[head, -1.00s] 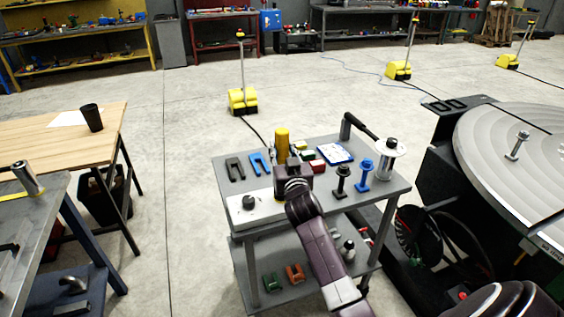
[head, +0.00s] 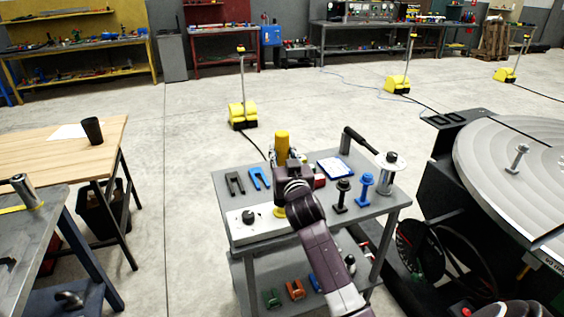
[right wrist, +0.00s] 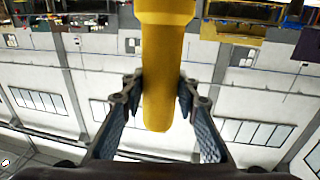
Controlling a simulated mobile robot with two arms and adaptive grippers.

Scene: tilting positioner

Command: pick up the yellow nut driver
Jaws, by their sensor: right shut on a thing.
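The yellow nut driver (head: 282,142) stands upright at the cart, its thick yellow handle rising above my right gripper (head: 292,163). In the right wrist view the yellow handle (right wrist: 166,60) runs between the two fingers, and my right gripper (right wrist: 160,95) is shut on it with a finger against each side. The driver's lower part is hidden behind the gripper and wrist in the head view. A yellow round patch (head: 280,212) shows on the white block below the wrist. My left gripper is not in view.
The grey cart top (head: 325,208) holds a black fork piece (head: 235,183), a blue fork piece (head: 259,178), a white block (head: 244,229) with a black knob, black (head: 341,195) and blue (head: 363,185) bolt-like pieces, and a metal spool (head: 389,172). A large round positioner table (head: 500,150) stands at right.

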